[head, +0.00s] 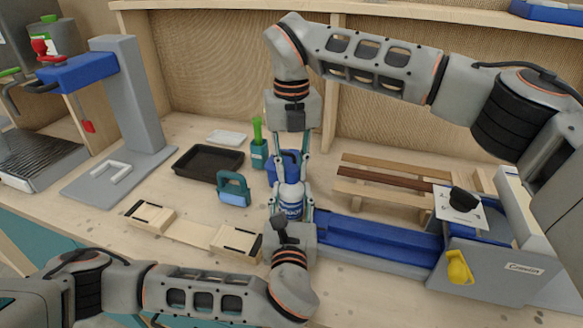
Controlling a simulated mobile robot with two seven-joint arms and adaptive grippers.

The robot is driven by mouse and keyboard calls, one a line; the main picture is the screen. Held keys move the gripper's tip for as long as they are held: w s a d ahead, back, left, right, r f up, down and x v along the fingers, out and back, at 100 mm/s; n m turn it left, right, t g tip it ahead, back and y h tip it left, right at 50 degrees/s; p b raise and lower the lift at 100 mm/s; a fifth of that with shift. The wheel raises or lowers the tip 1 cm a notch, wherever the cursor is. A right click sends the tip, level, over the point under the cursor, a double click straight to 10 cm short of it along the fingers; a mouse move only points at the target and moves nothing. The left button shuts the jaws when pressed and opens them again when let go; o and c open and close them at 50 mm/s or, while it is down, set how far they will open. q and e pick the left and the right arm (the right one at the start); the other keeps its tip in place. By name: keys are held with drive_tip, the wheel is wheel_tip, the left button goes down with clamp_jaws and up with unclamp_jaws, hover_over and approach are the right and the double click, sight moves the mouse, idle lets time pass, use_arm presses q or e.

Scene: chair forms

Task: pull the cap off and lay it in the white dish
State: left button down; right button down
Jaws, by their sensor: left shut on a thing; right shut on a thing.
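A white bottle (290,207) with a blue label stands upright near the middle of the bench. My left gripper (291,203) reaches it from the near side, with its fingers on both sides of the body, shut on it. My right gripper (291,176) comes from the far side and above, its fingers shut around the bottle's top. The cap is at that top between the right fingertips and is too small to tell apart from the bottle clearly. The white dish (227,138) lies flat behind the black tray, to the left, and looks empty.
A black tray (208,163), a teal-handled block (234,189) and a green holder (259,153) stand left of the bottle. A blue bin (273,170) is just behind it. A blue-railed vise (380,236) and wooden slats (375,177) lie right.

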sight(292, 168)
drive_tip(key=shift+r, duration=0.2)
idle(0.5)
drive_tip(key=shift+r, duration=0.9)
drive_tip(key=shift+r, duration=2.05)
use_arm(q)
drive_tip(key=c, duration=1.2)
unclamp_jaws()
